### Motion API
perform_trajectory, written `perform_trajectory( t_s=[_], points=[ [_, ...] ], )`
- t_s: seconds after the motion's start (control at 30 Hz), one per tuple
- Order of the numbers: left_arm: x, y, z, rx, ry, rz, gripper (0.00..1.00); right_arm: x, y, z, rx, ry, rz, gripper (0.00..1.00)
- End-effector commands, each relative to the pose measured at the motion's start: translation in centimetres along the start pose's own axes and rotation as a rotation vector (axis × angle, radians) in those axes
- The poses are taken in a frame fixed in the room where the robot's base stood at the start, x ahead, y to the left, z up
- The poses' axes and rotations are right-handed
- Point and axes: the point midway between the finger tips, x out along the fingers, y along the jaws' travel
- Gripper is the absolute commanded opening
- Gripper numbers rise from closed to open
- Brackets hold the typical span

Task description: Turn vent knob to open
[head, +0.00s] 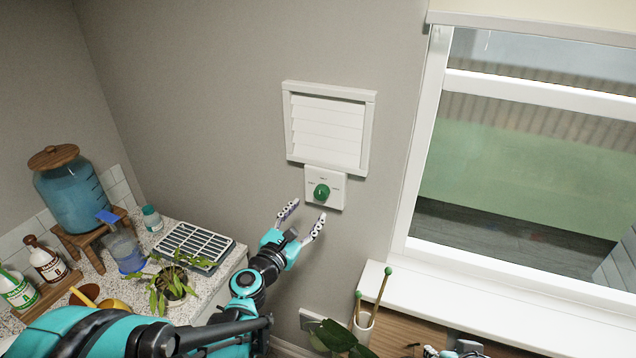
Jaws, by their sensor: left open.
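The vent knob (321,192) is a round green knob on a white square plate (337,201) on the wall. The white louvred vent (327,130) is right above the plate, and its slats look shut. My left gripper (301,219) is open and empty just below the knob, its two fingers spread and pointing up toward the plate. Whether a fingertip touches the plate cannot be told. Part of my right gripper (455,352) shows at the bottom edge, mostly cut off.
A counter (221,283) at the left holds a blue water dispenser (75,197), bottles, a grey grid tray (193,246) and a potted plant (172,282). A window (520,150) with a white sill (480,310) is at the right. The wall around the knob is clear.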

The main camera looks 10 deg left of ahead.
Motion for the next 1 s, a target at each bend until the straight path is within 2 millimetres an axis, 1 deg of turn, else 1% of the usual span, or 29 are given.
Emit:
perform_trajectory(
  t_s=[0.07, 0.17, 0.4, 0.5, 0.63, 0.87, 0.9, 0.97, 1.0],
  points=[
    [0.6, 0.3, 0.0, -0.034, -0.005, 0.009, 0.55, -0.1, 0.0, 0.0, 0.000, 0.000, 0.000, 0.40],
    [2.0, 0.3, -0.1, -0.039, -0.005, 0.010, 0.55, 0.1, 0.0, 0.1, 0.000, 0.000, 0.000, 0.40],
    [5.9, 0.3, -0.1, -0.035, -0.005, 0.008, 0.55, 0.4, 0.0, 0.3, 0.000, 0.000, 0.000, 0.40],
    [7.0, 0.2, -0.1, -0.035, -0.005, 0.007, 0.55, 0.5, 0.0, 0.3, 0.000, 0.000, 0.000, 0.40],
    [7.7, 0.3, 0.0, -0.034, -0.005, 0.008, 0.55, 0.5, 0.0, 0.3, 0.000, 0.000, 0.000, 0.40],
    [7.8, 0.3, 0.0, -0.033, -0.005, 0.008, 0.55, 0.5, 0.0, 0.3, 0.000, 0.000, 0.000, 0.40],
    [7.8, 0.3, 0.0, -0.033, -0.005, 0.008, 0.50, 0.5, 0.0, 0.3, 0.000, 0.000, 0.000, 0.40],
    [7.8, 0.3, 0.0, -0.033, -0.005, 0.008, 0.34, 0.5, 0.0, 0.3, 0.000, 0.000, 0.000, 0.40],
    [7.8, 0.3, 0.0, -0.033, -0.005, 0.008, 0.24, 0.5, 0.0, 0.3, 0.000, 0.000, 0.000, 0.40]
  ],
)
